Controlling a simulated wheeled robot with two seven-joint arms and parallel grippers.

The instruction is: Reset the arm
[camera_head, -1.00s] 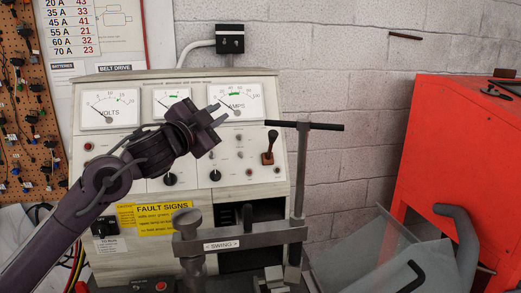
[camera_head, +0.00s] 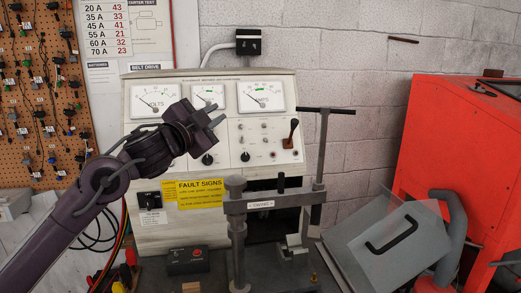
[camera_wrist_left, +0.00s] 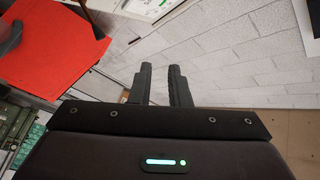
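My left arm comes in from the left in the head view, and its dark gripper (camera_head: 212,119) is held up in front of the test bench panel (camera_head: 215,150). In the left wrist view the two fingers (camera_wrist_left: 160,72) stand apart with a gap and nothing between them, so the gripper is open and empty. The gripper covers part of the panel between the gauges and the knobs. My right gripper does not show in either view.
A clamp frame with a crossbar (camera_head: 275,202) stands at the bench front, right of my left arm. A red cabinet (camera_head: 455,150) stands at the right, with a clear guard sheet (camera_head: 385,245) before it. A pegboard (camera_head: 40,110) hangs at the left.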

